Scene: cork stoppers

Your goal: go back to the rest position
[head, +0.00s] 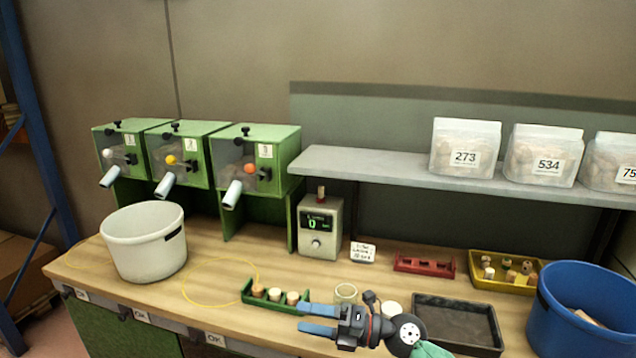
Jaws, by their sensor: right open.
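My right gripper (318,319) is low in the middle of the head view, its two blue fingers pointing left, apart and with nothing between them. It is over the front of the wooden bench (215,268), beside the right end of a green rack (247,291) that holds several cork stoppers (274,294). The hand hides part of the bench front. My left gripper is out of the picture.
A white bucket (130,255) stands at left under green dispensers (262,140). Behind are a meter (318,240) and a red rack (424,264). Right are a dark tray (455,312), a yellow bin (520,287) and a blue bucket (570,330). A glass (346,291) is close behind the hand.

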